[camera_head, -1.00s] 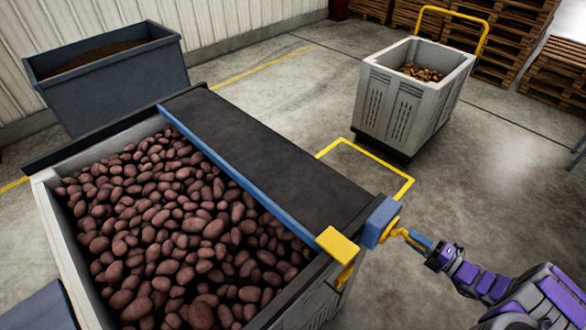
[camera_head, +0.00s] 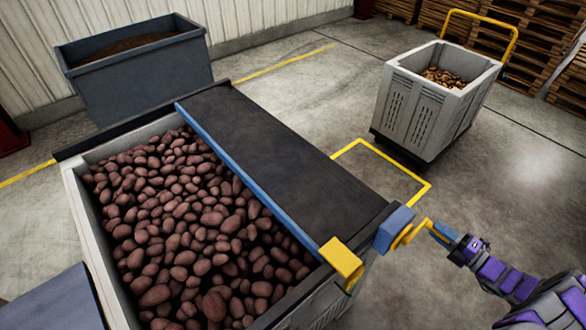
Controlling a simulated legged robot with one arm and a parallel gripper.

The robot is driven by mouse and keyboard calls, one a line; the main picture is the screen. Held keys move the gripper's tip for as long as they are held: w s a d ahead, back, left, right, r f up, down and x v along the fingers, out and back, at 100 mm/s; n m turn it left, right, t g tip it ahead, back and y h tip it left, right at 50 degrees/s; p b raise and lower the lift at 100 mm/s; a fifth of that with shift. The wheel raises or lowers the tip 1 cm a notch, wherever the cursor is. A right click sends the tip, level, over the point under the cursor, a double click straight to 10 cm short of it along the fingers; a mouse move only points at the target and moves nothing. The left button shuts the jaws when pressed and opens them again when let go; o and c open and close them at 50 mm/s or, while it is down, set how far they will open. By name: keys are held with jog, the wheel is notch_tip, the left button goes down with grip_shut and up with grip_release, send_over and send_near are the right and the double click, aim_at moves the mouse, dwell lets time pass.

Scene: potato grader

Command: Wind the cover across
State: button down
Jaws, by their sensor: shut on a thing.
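The black cover (camera_head: 290,165) with a blue leading edge (camera_head: 245,180) lies over the right part of a grey bin (camera_head: 90,250). The left part of the bin is open and full of reddish potatoes (camera_head: 190,225). A blue box (camera_head: 394,229) with a yellow crank (camera_head: 415,235) sits at the cover's near right corner, beside a yellow block (camera_head: 342,260). My gripper (camera_head: 451,240) is shut on the crank's blue handle (camera_head: 440,236), to the right of the bin. The fingers are small and partly hidden by the wrist.
A dark grey bin (camera_head: 140,80) of brown material stands behind at the left. A pale crate (camera_head: 430,100) of potatoes with a yellow push handle stands at the back right. Pallets (camera_head: 530,45) are stacked behind it. Floor between the crate and bin is clear, with yellow lines.

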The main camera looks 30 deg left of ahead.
jog(key=r, duration=0.1)
jog(key=r+p, duration=0.2)
jog(key=shift+s+a+r, duration=0.15)
jog(key=shift+s+r, duration=0.15)
jog(key=shift+r, duration=0.1)
jog(key=s+a+r+p, duration=0.2)
jog(key=s+r+p, duration=0.4)
jog(key=s, duration=0.3)
jog(key=shift+a+p, duration=0.4)
jog(key=shift+p, duration=0.2)
